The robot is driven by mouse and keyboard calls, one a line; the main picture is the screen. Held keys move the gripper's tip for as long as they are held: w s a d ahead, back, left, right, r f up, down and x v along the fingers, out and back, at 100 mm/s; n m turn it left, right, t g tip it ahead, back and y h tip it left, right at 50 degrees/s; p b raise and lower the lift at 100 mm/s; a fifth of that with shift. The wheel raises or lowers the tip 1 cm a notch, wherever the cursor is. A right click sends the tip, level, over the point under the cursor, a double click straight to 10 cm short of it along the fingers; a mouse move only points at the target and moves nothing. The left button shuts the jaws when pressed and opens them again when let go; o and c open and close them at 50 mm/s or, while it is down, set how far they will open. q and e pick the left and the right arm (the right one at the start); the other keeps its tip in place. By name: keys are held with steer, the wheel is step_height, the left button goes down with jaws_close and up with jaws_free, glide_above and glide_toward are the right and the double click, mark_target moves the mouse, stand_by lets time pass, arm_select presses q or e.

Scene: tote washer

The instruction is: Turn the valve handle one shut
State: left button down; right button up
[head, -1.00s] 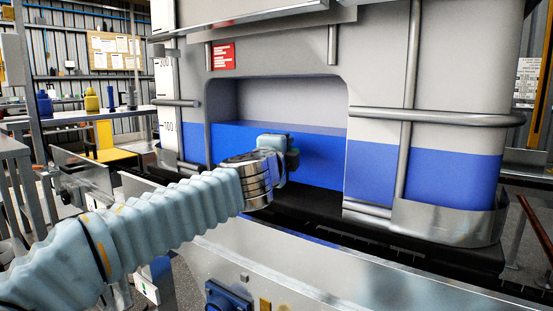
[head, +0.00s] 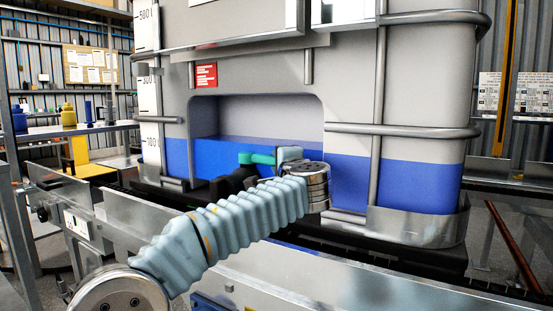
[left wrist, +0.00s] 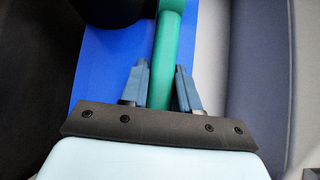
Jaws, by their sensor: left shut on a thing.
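The valve handle (head: 262,159) is a green bar by the recess at the foot of the big tank. It runs sideways above a black valve body (head: 232,183) in the head view. My left gripper (head: 280,156) is at the handle's right end, partly hidden by my wrist. In the left wrist view the two blue-grey fingers of the left gripper (left wrist: 161,75) are on either side of the green handle (left wrist: 168,40), shut on it. A dark round part (left wrist: 108,8) shows at the top there. My right gripper is not in view.
The caged tank (head: 420,110) with blue liquid stands behind the valve. A metal rail (head: 360,278) crosses in front, below my arm. A shelf with bottles (head: 68,116) is far left. Steel tubes (head: 400,130) guard the tank's front.

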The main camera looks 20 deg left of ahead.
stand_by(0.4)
arm_select(q)
steer(key=c, duration=0.9)
jaws_free()
steer(key=v, duration=1.3)
steer(key=shift+s+d, duration=0.2)
steer(key=shift+d, duration=0.15)
